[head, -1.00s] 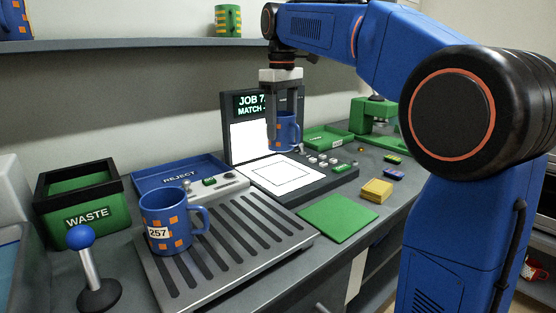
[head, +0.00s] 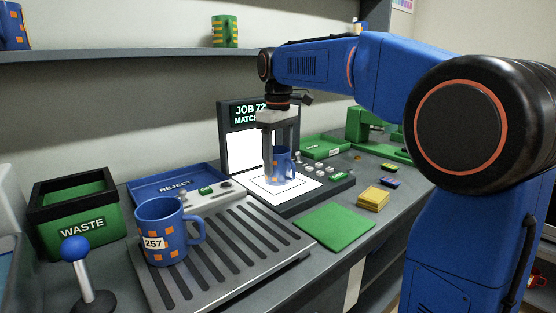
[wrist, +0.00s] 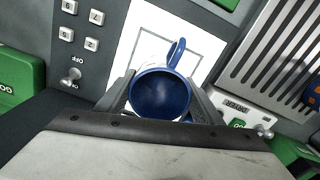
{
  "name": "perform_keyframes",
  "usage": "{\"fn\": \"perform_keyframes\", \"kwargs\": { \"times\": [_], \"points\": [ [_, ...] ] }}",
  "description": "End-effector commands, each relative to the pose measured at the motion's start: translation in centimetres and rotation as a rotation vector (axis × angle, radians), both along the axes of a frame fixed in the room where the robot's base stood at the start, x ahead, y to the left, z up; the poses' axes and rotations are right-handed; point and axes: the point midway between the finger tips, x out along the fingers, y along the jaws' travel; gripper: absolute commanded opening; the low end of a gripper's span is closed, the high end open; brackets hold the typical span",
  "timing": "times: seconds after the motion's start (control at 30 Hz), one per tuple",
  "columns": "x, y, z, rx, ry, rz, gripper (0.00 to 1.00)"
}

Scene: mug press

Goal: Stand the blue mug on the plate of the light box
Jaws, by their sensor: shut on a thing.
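The blue mug (head: 281,168) with orange squares is upright between the fingers of my gripper (head: 282,160), which is shut on it. The mug is over the white plate (head: 307,187) of the light box, inside or very near the outlined square. Its base looks at or just above the plate; I cannot tell if it touches. In the wrist view the mug (wrist: 160,95) shows its open top between the fingers, handle toward the plate's outline. Its lower part is hidden there.
Another blue mug, labelled 257 (head: 165,243), stands on the slotted tray (head: 235,262). The light box's upright screen (head: 242,150) is close behind the mug. Buttons (head: 318,168) lie right of the plate. A green mat (head: 335,226) and yellow block (head: 374,198) lie in front.

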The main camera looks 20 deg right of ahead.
Motion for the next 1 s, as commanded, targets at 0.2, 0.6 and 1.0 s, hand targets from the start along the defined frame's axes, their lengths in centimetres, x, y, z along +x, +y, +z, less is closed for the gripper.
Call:
{"fn": "perform_keyframes", "kwargs": {
  "times": [0.2, 0.6, 1.0],
  "points": [
    [0.0, 0.0, -0.2, 0.000, 0.000, 0.000, 0.79],
    [0.0, 0.0, 0.9, 0.000, -0.001, 0.000, 0.79],
    [0.1, 0.0, 8.2, 0.000, -0.002, 0.000, 0.79]
  ]
}}
